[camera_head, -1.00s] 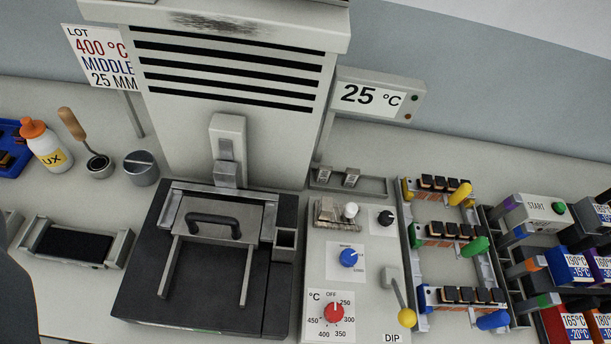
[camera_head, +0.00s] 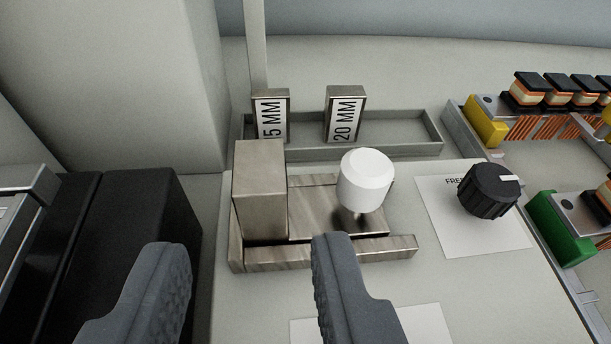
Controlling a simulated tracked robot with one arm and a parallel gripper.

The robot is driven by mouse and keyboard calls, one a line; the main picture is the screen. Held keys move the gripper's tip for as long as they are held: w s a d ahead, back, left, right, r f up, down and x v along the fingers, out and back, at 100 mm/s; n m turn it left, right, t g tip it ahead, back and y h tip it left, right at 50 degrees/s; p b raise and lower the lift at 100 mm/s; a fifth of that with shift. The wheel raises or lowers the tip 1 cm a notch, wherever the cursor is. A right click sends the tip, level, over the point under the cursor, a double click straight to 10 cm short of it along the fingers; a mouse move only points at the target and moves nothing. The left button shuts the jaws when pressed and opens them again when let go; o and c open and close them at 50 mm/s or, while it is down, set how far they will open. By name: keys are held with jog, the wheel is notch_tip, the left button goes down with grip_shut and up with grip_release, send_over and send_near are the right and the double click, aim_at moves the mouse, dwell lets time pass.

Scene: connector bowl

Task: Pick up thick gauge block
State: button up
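Two small metal gauge blocks stand upright in a grey tray (camera_head: 395,151). The left block (camera_head: 270,112) has a label reading "5 MM", with its lower end hidden behind a metal fixture. The right block (camera_head: 345,112) reads "20 MM". The fingers are nearer to me than the fixture and the tray, apart from both blocks.
The metal fixture (camera_head: 259,190) with a tall block and a white knob (camera_head: 364,180) stands between my fingers and the tray. A black dial (camera_head: 488,190) is at right. Coil racks stand farther right. A dark box (camera_head: 120,235) is at left, and a grey housing rises behind it.

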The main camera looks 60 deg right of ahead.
aim_at(257, 168)
jog(key=b+x, duration=0.1)
jog(key=x, duration=0.9)
jog(key=shift+w+d+f, duration=0.15)
jog(key=shift+w+d, duration=0.05)
jog(key=shift+d, duration=0.05)
grip_shut()
